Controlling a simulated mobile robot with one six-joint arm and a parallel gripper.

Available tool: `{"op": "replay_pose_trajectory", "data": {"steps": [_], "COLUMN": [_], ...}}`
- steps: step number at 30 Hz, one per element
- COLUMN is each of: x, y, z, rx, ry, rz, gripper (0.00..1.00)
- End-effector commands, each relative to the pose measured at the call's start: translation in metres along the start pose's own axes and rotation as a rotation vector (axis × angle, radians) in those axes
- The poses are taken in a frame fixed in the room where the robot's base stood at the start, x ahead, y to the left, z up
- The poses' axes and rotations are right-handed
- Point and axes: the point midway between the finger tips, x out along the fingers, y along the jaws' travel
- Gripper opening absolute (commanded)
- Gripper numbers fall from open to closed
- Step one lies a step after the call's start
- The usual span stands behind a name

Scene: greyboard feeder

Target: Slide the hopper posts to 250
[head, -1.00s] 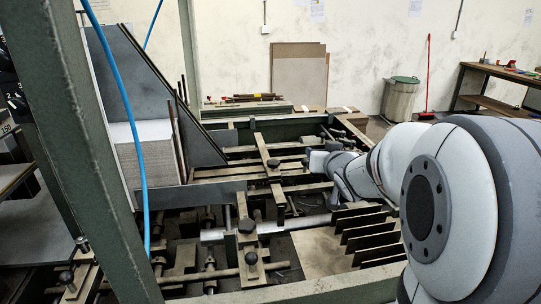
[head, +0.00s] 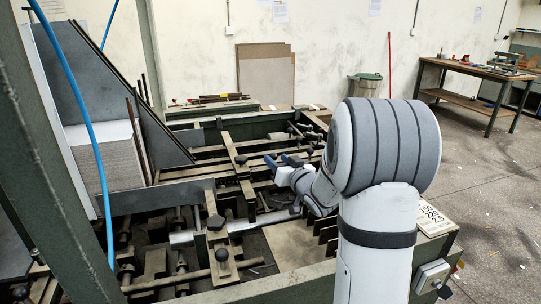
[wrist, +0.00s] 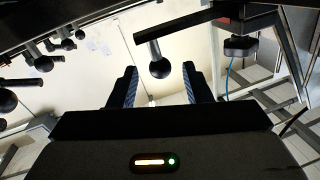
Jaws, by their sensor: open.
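The hopper is a steel frame with crossbars and flat slotted bars carrying black ball knobs. One bar has a knob (head: 241,160) near the middle of the frame. A nearer bar has knobs at its two ends, one at its far end (head: 216,222) and one at its near end (head: 222,255). My gripper (head: 281,160) is open and empty over the frame, just right of the middle knob. In the wrist view a black ball knob on a stem (wrist: 159,67) shows between the two open fingers, apart from both. I cannot tell which post it belongs to.
A grey board stack (head: 105,160) stands at left beside a slanted plate (head: 125,95). A blue hose (head: 88,130) hangs in front. A card reading 150, 220, 25 (head: 433,219) lies on the frame's right edge.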

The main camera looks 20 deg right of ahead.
Motion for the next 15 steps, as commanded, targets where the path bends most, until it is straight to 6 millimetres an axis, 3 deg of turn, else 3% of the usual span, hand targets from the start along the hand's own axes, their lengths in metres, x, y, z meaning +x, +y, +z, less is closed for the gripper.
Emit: {"op": "replay_pose_trajectory", "data": {"steps": [6,15], "x": [0.035,0.048], "y": [0.0,0.0], "z": [0.0,0.0], "rx": [0.001,0.001], "ry": [-0.002,-0.002], "rz": [-0.001,0.002], "gripper": [0.45,0.45]}}
